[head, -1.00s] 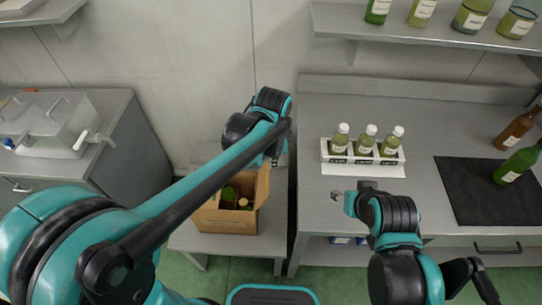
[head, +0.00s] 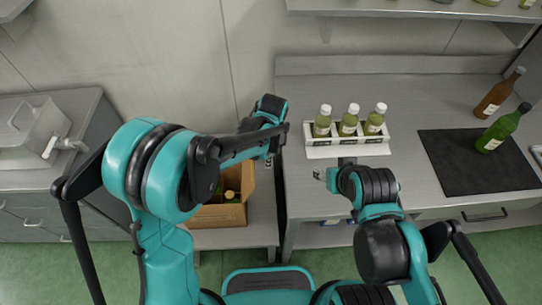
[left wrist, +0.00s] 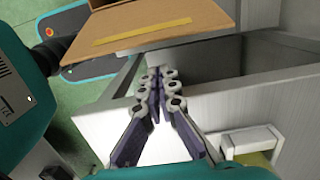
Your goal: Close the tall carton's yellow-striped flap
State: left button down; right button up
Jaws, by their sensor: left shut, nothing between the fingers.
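The tall carton (head: 219,215) is a brown box on the low bench, partly hidden behind my left arm. Its right-hand flap (head: 249,178) stands up beside the opening. The left wrist view shows the flap (left wrist: 205,18) with a yellow stripe (left wrist: 142,34) along it. My left gripper (head: 270,158) is at the carton's right side, close to the flap. In the left wrist view its fingers (left wrist: 160,76) are together and empty, pointing toward the flap; I cannot tell whether they touch it. My right gripper (head: 318,175) is over the worktop's front edge, too small to read.
Bottle tops (head: 231,195) show inside the carton. The worktop (head: 400,185) stands close to its right, with a white rack (head: 318,151) of three bottles. A grey cabinet (head: 30,215) is at left.

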pick_arm(q)
jog(key=a, duration=0.1)
jog(key=a+r, duration=0.1)
jog(key=a, duration=0.1)
jog(key=shift+r, duration=0.25)
pick_arm(e)
jog(key=shift+f, duration=0.1)
pick_arm(q)
jog(key=shift+s, duration=0.1)
